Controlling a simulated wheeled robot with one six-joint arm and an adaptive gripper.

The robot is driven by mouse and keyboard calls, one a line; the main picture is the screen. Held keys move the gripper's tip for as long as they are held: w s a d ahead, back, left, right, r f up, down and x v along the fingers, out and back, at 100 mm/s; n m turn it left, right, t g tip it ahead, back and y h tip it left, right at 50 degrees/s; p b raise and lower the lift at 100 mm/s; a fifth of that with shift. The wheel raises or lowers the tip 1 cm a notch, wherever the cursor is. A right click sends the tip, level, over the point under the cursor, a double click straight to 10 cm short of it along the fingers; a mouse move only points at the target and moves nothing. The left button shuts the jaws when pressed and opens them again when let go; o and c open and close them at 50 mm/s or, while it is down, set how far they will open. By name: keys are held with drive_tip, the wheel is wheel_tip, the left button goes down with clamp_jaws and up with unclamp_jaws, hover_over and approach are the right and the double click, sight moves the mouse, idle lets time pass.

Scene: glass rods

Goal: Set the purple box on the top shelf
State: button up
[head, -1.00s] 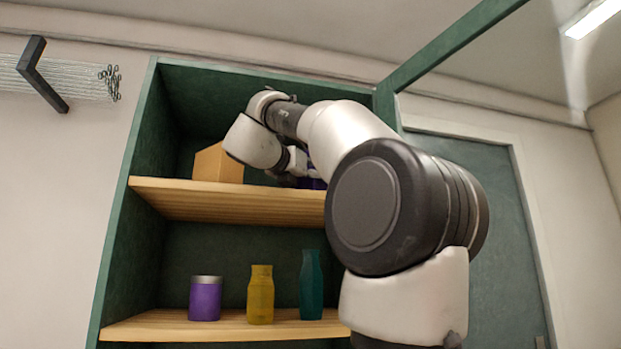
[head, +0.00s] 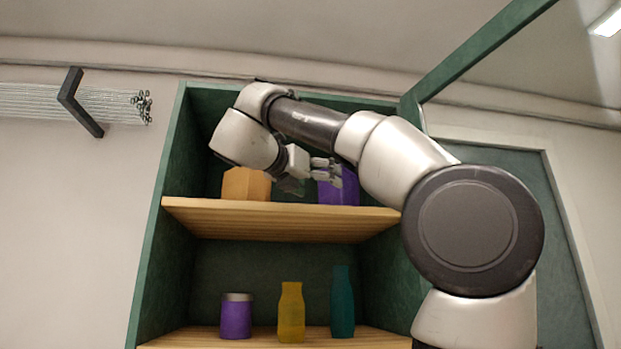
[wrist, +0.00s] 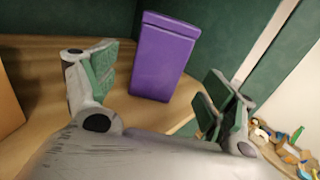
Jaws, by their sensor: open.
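The purple box (head: 343,186) stands upright on the top shelf (head: 280,220), toward its right side. It also shows in the wrist view (wrist: 164,57), standing on the wooden shelf board beyond my fingers. My gripper (head: 330,172) is open and empty. Its fingers point at the box from the left in the head view and partly cover it. In the wrist view my two fingers (wrist: 155,90) are spread wide, with the box apart from both pads.
An orange box (head: 246,184) stands on the top shelf at left. A purple jar (head: 236,317), a yellow bottle (head: 291,312) and a teal bottle (head: 342,302) stand on the shelf below. Glass rods (head: 40,102) hang on the wall at left. The cabinet door is open at right.

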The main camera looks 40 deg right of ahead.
drive_tip(key=shift+v, duration=1.3)
